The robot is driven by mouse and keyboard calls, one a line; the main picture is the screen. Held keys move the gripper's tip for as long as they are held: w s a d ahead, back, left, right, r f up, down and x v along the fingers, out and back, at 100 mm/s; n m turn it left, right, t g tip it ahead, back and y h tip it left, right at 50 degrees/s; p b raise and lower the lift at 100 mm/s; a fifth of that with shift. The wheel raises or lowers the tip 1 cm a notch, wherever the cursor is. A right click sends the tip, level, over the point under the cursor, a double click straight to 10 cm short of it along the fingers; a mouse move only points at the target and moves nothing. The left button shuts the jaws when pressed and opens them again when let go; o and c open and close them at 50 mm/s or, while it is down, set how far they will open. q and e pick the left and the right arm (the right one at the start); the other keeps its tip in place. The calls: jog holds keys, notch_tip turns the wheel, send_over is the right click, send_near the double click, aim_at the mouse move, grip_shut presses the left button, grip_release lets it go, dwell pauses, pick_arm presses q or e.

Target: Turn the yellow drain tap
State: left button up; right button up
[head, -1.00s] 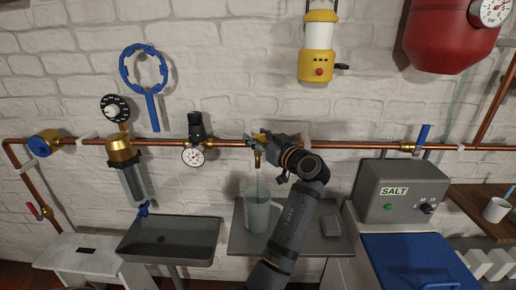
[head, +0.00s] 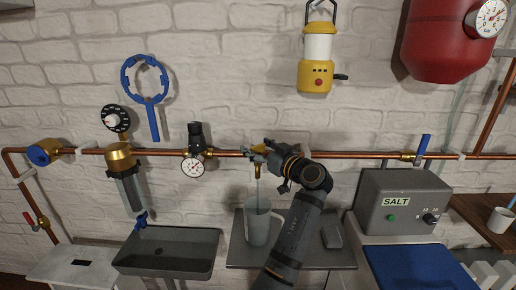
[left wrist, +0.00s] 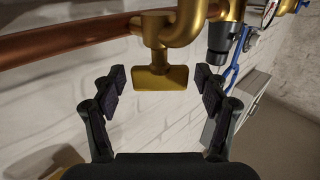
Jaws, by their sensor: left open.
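The yellow drain tap shows in the left wrist view with its brass T-shaped handle (left wrist: 160,78) below a curved brass pipe. In the head view the tap's spout (head: 257,171) hangs under the copper pipe, partly hidden by my left gripper (head: 262,150). A thin pale stream runs from the spout down to a grey jug (head: 257,226). My left gripper (left wrist: 159,80) is open, with one finger on each side of the handle. Gaps show between the fingers and the handle. My right gripper is not in view.
The copper pipe (head: 350,155) runs along the white brick wall. A pressure gauge (head: 193,169) is left of the tap. The jug stands on a grey shelf (head: 240,255). A sink (head: 168,272) is to the left, and a grey SALT unit (head: 400,190) to the right.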

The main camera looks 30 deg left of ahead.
pick_arm(q)
jog(key=shift+r, duration=0.1)
notch_tip(320, 180, up, 10)
jog(key=shift+f, duration=0.1)
dwell(0.6)
